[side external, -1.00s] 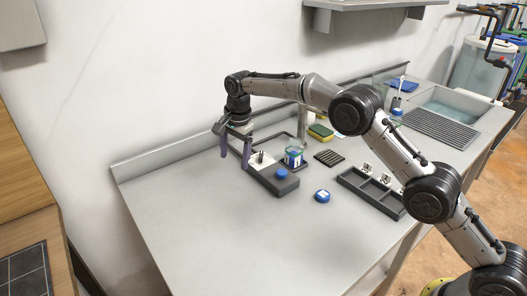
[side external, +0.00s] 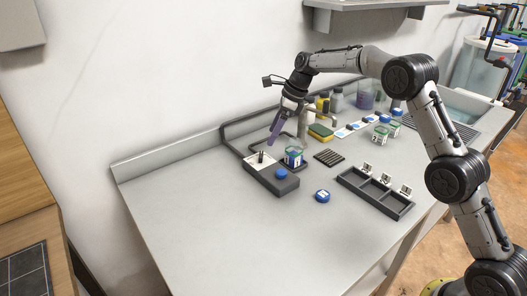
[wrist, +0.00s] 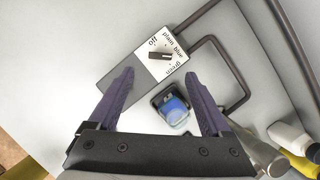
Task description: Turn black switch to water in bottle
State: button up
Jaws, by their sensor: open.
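The black switch (side external: 261,156) stands on the white dial plate of a dark grey box (side external: 287,186). In the wrist view the switch (wrist: 165,57) is ringed by the words off, plain, blue and green; which word it points to is not clear. The bottle (side external: 294,157), clear with a blue and white label, stands beside the box; it also shows in the wrist view (wrist: 173,108), seen from above. My gripper (side external: 271,141) is open and empty, with purple fingers, above the switch and bottle. In the wrist view the switch lies beyond the fingertips (wrist: 160,76), between their lines.
A black pipe (side external: 236,129) runs along the wall behind the box. The front left counter is clear.

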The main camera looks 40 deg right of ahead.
aim_at(262, 154)
jog(key=x, duration=0.8)
jog(key=shift+w+a+f, duration=0.1)
grip_shut()
